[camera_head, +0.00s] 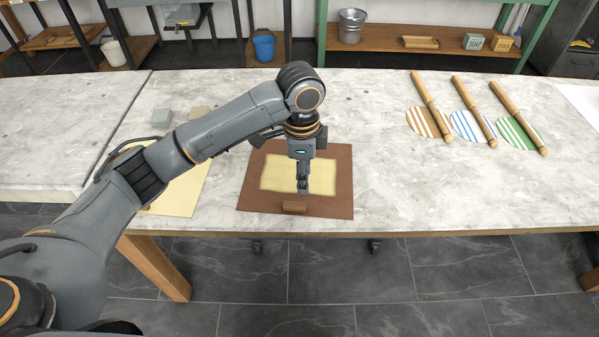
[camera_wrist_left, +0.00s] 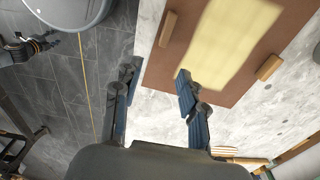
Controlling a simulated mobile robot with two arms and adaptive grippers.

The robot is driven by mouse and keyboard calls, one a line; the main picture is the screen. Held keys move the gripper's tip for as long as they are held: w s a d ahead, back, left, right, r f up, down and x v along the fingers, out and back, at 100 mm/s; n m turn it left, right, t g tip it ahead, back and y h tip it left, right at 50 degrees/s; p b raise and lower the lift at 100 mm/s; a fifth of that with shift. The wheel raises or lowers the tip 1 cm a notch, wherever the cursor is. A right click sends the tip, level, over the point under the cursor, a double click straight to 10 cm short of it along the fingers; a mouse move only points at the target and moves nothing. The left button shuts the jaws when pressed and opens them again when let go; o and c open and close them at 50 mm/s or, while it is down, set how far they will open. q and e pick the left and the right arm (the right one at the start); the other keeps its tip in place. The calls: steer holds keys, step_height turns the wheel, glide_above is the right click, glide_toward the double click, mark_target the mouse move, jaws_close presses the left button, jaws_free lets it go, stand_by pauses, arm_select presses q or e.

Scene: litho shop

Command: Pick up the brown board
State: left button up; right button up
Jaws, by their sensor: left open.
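The brown board (camera_head: 334,204) lies flat on the bench near its front edge, with a pale yellow sheet (camera_head: 277,176) on it. A wooden handle (camera_head: 294,207) shows at its front side. My left gripper (camera_head: 303,188) points down over the board and hides part of the sheet. In the left wrist view its fingers (camera_wrist_left: 155,78) are spread apart with nothing between them. That view shows the board (camera_wrist_left: 292,28) ahead, with one wooden handle (camera_wrist_left: 168,28) on the left and another (camera_wrist_left: 269,67) on the right.
Left of the board lie another yellow sheet (camera_head: 181,194) and a small grey block (camera_head: 161,116). Several wooden rollers (camera_head: 473,111) with striped discs lie at the right. The bench (camera_head: 420,195) right of the board is clear. Shelves with buckets (camera_head: 352,25) stand behind.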

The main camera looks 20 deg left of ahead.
arm_select(q)
steer(key=a+r, duration=0.1)
steer(key=r, duration=0.1)
glide_above(294, 204)
steer(key=d, duration=0.1)
steer(key=f, duration=0.8)
steer(key=shift+w+f, duration=0.3)
steer(key=shift+f, duration=0.1)
steer(key=f, duration=0.2)
steer(key=a+f+p, duration=0.1)
steer(key=f, duration=0.1)
steer(key=shift+s, duration=0.3)
steer(key=shift+f, duration=0.6)
jaws_close()
